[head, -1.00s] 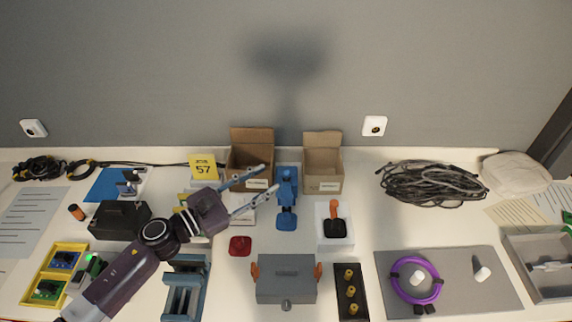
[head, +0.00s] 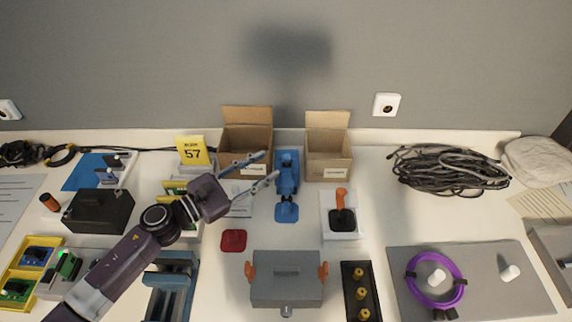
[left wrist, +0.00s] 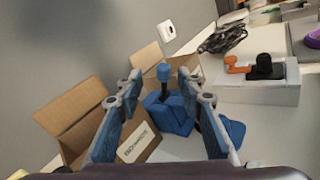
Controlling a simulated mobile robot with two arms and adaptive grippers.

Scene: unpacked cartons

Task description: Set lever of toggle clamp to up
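A blue device (head: 287,186), which looks like the toggle clamp, stands at the middle of the table in front of the cartons. In the left wrist view its blue body (left wrist: 172,112) carries a dark shaft with a blue knob (left wrist: 163,72) on top, and the shaft looks roughly upright. My left gripper (head: 270,164) is open and empty, just left of the device. In the left wrist view the knob shows between its spread fingers (left wrist: 159,80), with no contact that I can make out. My right gripper is not in view.
Two open cartons (head: 246,167) (head: 328,168) stand behind. An orange-handled black device (head: 342,212) sits on a white block to the right. A red object (head: 233,240) and a grey box (head: 287,279) lie in front. Coiled black cable (head: 448,169) lies at the back right.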

